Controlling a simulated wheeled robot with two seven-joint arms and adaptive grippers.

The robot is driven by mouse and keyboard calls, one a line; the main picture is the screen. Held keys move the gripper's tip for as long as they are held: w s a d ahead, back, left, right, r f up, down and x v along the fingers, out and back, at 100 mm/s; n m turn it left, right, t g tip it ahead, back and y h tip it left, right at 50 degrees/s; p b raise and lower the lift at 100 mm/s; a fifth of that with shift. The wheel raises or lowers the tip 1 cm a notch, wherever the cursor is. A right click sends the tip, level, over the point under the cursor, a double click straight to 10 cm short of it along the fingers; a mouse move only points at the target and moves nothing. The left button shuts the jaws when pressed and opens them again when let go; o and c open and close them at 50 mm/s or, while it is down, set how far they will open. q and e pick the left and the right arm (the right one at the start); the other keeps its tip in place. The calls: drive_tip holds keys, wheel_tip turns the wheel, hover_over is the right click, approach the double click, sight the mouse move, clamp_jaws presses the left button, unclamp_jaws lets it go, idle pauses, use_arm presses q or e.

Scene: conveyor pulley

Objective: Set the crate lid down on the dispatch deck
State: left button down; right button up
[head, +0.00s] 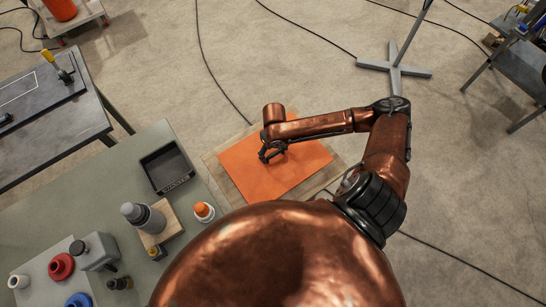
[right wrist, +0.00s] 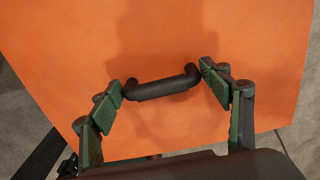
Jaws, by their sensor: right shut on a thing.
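The crate lid (head: 290,180) is a flat orange panel with a dark bar handle (right wrist: 162,86) in its middle. My right gripper (head: 270,155) is over the lid. In the right wrist view its two fingers (right wrist: 166,88) are shut on the handle, one at each end. A tan wooden board (head: 221,160), which looks like the dispatch deck, shows around the lid's edges. The lid lies over most of it in the head view. I cannot tell whether the lid touches the board or hangs a little above it. My left gripper is not in view.
A green-grey table (head: 85,185) at the left holds a black tray (head: 166,167), an orange-capped bottle (head: 204,211) and grey bottles. A dark bench (head: 50,130) stands behind it. A grey stand (head: 394,68) and cables are on the open floor at the back.

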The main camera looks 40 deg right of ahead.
wheel_tip(320, 180, down, 4)
drive_tip(key=shift+b, duration=0.4)
drive_tip(key=shift+f, duration=0.15)
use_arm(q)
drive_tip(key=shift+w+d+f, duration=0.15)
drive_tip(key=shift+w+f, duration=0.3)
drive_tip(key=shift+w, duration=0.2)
use_arm(e)
drive_tip(key=o, duration=1.5)
drive_tip(key=shift+c, duration=0.2)
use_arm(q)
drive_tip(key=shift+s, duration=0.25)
use_arm(e)
drive_tip(key=shift+f, duration=0.1)
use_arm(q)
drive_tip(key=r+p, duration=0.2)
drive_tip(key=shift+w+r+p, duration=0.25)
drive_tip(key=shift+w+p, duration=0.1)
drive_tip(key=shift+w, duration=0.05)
use_arm(e)
wheel_tip(320, 180, up, 12)
drive_tip(key=shift+r, duration=0.2)
